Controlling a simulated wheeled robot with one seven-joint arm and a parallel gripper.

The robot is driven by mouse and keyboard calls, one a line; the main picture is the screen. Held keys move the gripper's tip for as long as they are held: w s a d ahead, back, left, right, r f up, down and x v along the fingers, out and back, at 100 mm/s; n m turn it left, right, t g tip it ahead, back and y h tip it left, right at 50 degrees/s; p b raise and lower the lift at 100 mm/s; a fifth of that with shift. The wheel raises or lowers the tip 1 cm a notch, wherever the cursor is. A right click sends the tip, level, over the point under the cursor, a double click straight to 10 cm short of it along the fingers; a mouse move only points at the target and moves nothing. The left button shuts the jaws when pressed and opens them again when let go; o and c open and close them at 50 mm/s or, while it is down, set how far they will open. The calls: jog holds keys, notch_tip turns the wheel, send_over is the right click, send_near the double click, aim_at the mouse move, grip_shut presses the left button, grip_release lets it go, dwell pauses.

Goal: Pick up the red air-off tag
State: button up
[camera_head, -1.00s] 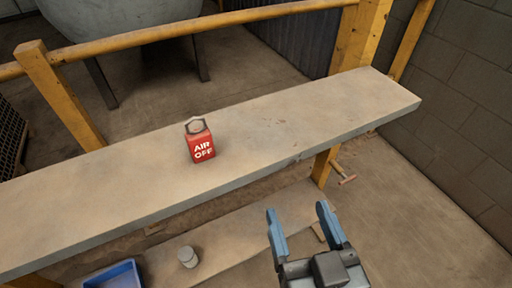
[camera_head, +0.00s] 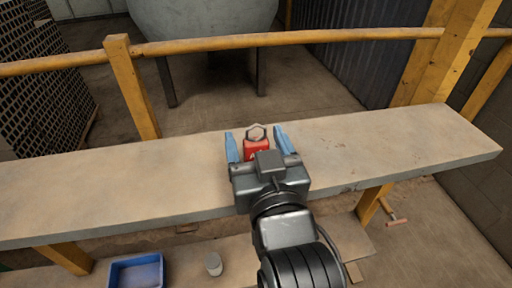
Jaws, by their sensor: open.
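The red air-off tag (camera_head: 256,152) stands on the concrete-like shelf (camera_head: 400,145), with its grey loop at the top. Its lower front is hidden behind my gripper. My gripper (camera_head: 258,142) is open, with one blue finger to the left of the tag and one to the right. From this view the tag shows between the fingers, with gaps visible on both sides. I cannot tell how high the fingers are above the shelf.
A yellow rail (camera_head: 230,42) runs behind the shelf, with a yellow post (camera_head: 132,88) at left. Below are a blue bin (camera_head: 137,272) and a grey cylinder (camera_head: 213,264). A hammer-like tool (camera_head: 396,221) is at lower right. The shelf is clear on both sides of the tag.

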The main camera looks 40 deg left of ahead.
jog(key=shift+x, duration=1.1)
jog(key=c, duration=1)
